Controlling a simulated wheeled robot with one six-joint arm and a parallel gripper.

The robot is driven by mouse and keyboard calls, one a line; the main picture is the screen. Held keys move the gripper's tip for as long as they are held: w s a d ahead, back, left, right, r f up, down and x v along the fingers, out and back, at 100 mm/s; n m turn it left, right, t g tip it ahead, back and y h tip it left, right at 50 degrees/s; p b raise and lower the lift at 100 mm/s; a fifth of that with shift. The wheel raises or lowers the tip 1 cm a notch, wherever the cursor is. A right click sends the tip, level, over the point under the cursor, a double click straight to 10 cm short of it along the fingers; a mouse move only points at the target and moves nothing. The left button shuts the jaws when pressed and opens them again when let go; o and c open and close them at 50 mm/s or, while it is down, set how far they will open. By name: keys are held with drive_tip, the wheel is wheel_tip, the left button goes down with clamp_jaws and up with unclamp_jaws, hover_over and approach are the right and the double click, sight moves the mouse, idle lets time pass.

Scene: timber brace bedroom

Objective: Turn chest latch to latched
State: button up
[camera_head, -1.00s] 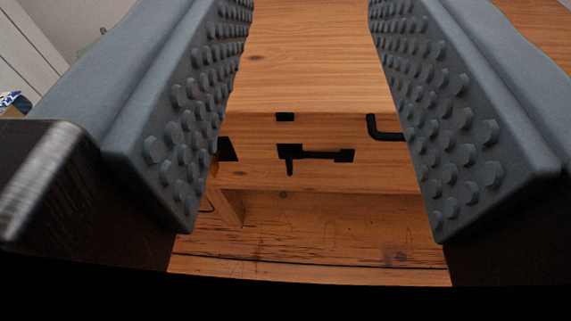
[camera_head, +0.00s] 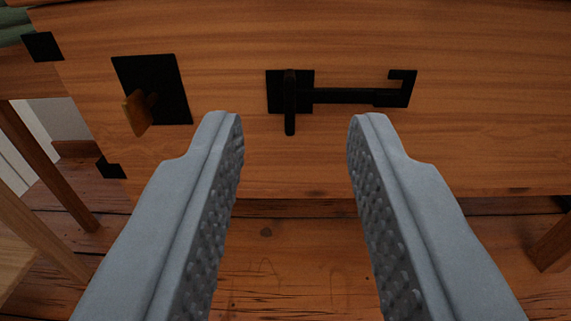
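The wooden chest (camera_head: 475,130) fills the upper part of the view, its front face toward me. A black chest latch (camera_head: 345,96) is mounted on that face, above the gap between my fingers. Its handle (camera_head: 290,105) hangs straight down from a square plate at the left. A horizontal bar runs right from the plate to a hooked catch piece (camera_head: 400,90). My gripper (camera_head: 294,122) is open and empty, with grey studded fingers apart. The fingertips are just below the latch in the picture; I cannot tell their distance from the face.
A black plate with a wooden knob or key (camera_head: 138,112) sits left of the latch. Black corner brackets (camera_head: 42,46) mark the chest's left edge. Wooden legs (camera_head: 45,165) stand at the left. Plank floor (camera_head: 290,265) shows below.

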approach(290, 92)
drive_tip(key=w, duration=0.9)
drive_tip(key=shift+w, duration=0.25)
drive_tip(key=shift+c, duration=0.2)
clamp_jaws()
